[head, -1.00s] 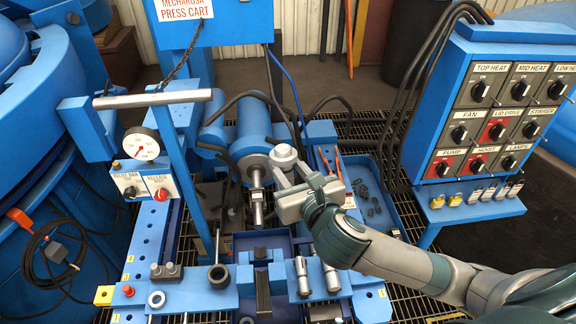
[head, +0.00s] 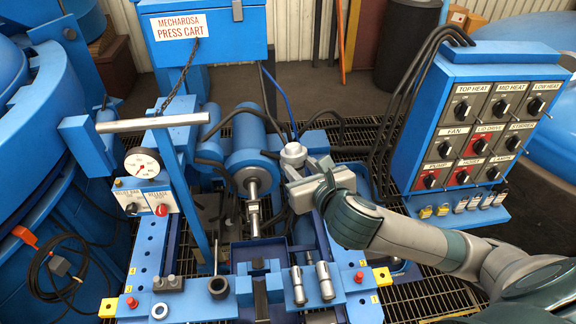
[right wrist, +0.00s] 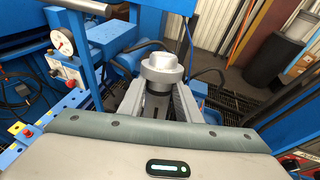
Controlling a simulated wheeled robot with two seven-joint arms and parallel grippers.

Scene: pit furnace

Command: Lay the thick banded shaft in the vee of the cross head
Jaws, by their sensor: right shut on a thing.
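My right gripper (head: 303,178) is shut on a thick grey round piece (head: 293,153) with a wide collar and a narrower cap, which I take for the thick banded shaft. In the right wrist view the piece (right wrist: 162,68) stands up between the two fingers, its lower part mostly hidden. It is held above the back right of the press bed, beside the ram (head: 253,190). The blue block (head: 258,267) with a dark notch at mid-bed looks like the cross head; its vee is too small to make out. My left gripper is not in view.
A gauge (head: 142,163) and a grey-handled post (head: 180,170) stand at left. A switch panel (head: 485,120) with hanging cables stands at right.

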